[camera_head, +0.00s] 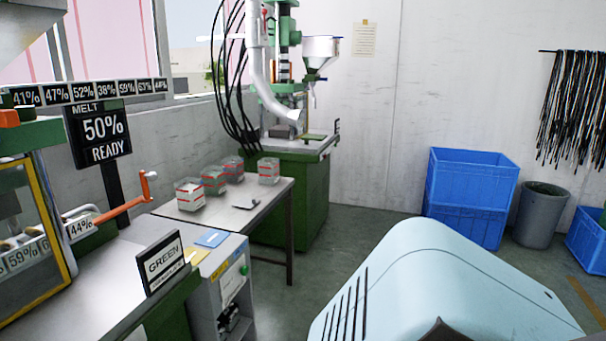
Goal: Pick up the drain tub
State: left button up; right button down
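No label in view marks a drain tub, so I cannot tell which container it is. Several small clear tubs with red markings stand on the grey side table: a front one (189,194), a greenish one (214,181), a back one (233,168) and one at the right (268,171). They stand upright and apart from any gripper. Neither of my grippers is in view.
A green machine (290,200) stands behind the side table (235,218). A "GREEN" sign (161,262) and "MELT 50% READY" sign (102,135) are at left. Blue crates (468,195) and a grey bin (541,215) stand at right. Floor (370,240) between is clear.

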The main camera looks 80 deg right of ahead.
aim_at(268, 168)
jog(key=z, duration=2.2)
